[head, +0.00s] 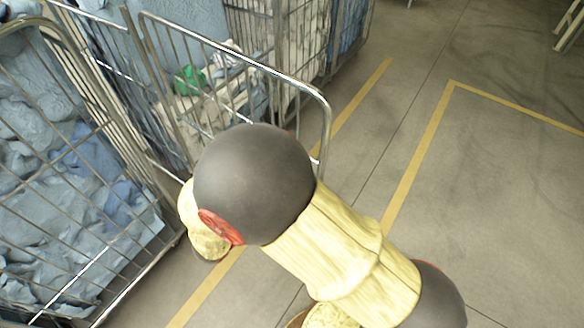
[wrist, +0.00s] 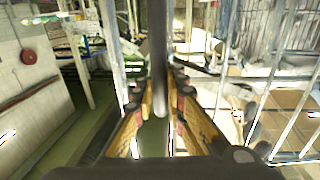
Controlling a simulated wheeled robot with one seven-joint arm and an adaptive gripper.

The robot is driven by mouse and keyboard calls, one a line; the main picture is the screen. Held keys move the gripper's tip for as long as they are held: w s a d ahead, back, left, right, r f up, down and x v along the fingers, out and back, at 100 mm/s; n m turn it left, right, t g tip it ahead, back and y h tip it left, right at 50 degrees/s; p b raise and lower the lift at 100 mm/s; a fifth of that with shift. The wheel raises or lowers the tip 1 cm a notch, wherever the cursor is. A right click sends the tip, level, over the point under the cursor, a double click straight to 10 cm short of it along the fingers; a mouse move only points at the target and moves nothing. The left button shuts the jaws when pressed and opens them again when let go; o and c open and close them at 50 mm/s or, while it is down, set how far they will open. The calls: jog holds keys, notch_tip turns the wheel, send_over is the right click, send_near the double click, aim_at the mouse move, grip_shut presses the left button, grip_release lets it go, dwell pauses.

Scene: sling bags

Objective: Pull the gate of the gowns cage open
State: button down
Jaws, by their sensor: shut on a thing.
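The gowns cage (head: 62,150) is a wire cage full of blue-grey cloth at the left of the head view. A gate with a rounded chrome frame (head: 240,53) stands out at an angle from the cages, its near upright running down behind my arm. My gripper is hidden behind my arm in the head view. In the wrist view my gripper (wrist: 160,105) has its fingers on both sides of an upright metal bar (wrist: 158,50), shut on it. This bar appears to be the gate's upright.
More wire cages with white and blue cloth (head: 300,45) stand at the back. A green item (head: 190,80) shows through the bars. Yellow lines (head: 420,150) mark the grey floor, which is clear to the right. A white wall (wrist: 35,60) is at left in the wrist view.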

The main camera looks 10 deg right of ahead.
jog(key=c, duration=1.8)
grip_release()
jog(key=shift+c, duration=0.2)
jog(key=v, duration=1.2)
jog(key=shift+w, duration=0.1)
